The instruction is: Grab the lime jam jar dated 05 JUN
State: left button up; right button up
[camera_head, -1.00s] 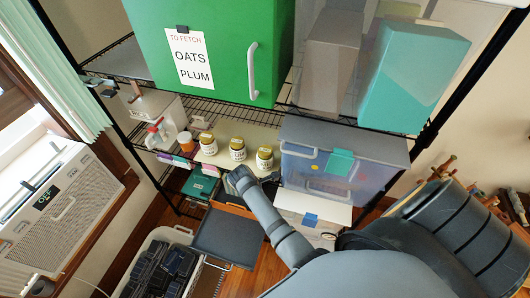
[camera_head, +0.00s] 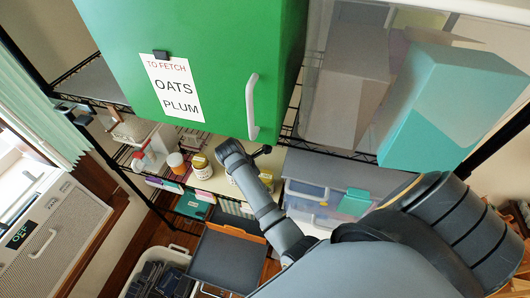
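Three small jars with yellowish lids and pale labels stand in a row on the shelf below the green cabinet. The left jar (camera_head: 201,168) is in plain view. The middle jar is mostly hidden behind my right arm, and the right jar (camera_head: 266,180) shows just to the right of that arm. The labels are too small to read, so I cannot tell which jar is lime or dated 05 JUN. My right gripper (camera_head: 262,151) is at the end of the arm, in front of the jars; its fingers are not clear. My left gripper is out of view.
The green cabinet (camera_head: 215,60) with a white handle hangs close above the jars. An orange-lidded pot (camera_head: 176,161) and a red-topped bottle (camera_head: 140,160) stand to their left. A clear bin (camera_head: 310,195) stands to their right. A grey tray (camera_head: 228,258) lies below.

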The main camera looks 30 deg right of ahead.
jog(key=shift+s+d+f, duration=0.15)
jog(key=shift+d+f, duration=0.05)
jog(key=shift+f, duration=0.3)
jog(key=x, duration=0.5)
jog(key=shift+d+f, duration=0.1)
jog(key=shift+f, duration=0.2)
jog(key=c, duration=1.7)
